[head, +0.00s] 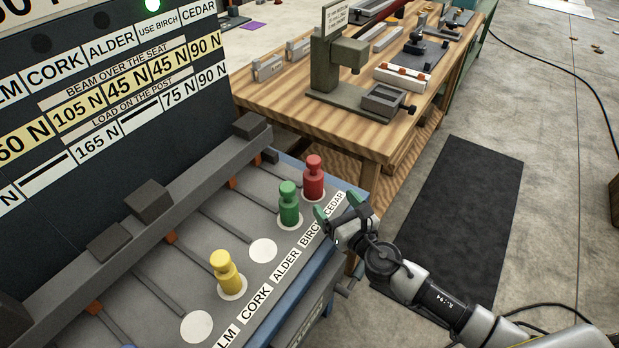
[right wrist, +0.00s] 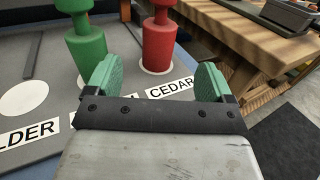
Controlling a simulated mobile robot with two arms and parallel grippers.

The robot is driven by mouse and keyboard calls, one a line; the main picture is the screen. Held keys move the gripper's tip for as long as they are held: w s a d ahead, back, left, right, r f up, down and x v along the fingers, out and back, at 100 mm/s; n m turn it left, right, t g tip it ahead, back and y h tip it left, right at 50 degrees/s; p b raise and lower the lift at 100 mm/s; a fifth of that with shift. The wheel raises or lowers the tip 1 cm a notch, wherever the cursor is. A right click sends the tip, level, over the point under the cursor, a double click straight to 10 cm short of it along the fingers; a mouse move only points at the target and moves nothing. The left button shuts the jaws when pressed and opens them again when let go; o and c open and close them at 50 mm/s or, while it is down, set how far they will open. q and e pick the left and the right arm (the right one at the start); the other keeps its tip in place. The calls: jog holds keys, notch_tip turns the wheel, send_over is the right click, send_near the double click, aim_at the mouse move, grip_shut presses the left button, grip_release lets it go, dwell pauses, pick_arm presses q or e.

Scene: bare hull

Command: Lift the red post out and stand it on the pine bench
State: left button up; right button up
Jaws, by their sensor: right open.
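The red post (head: 314,177) stands upright on the grey board at the CEDAR label; it also shows in the right wrist view (right wrist: 158,40). A green post (head: 289,205) stands beside it at BIRCH, and a yellow post (head: 227,274) at CORK. My right gripper (head: 338,203) is open and empty, just in front of the red post. In the right wrist view its green-padded fingers (right wrist: 155,78) point at the red post, which stands beyond them, with the green post near the left finger. The pine bench (head: 260,92) stands behind the board. My left gripper is out of view.
The bench carries a drill-like grey machine (head: 333,70), a small vise (head: 387,100) and a white tray (head: 402,77). A dark panel (head: 80,130) with load labels rises at left. A beam with dark blocks (head: 149,200) runs behind the posts. A black mat (head: 460,210) lies on the floor.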

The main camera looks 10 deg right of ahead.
aim_at(319, 184)
jog(key=x, duration=1)
jog(key=shift+w+f, duration=0.1)
jog(key=shift+w, duration=0.05)
jog(key=c, duration=1.3)
jog(key=shift+c, duration=0.7)
jog(key=shift+r, duration=0.2)
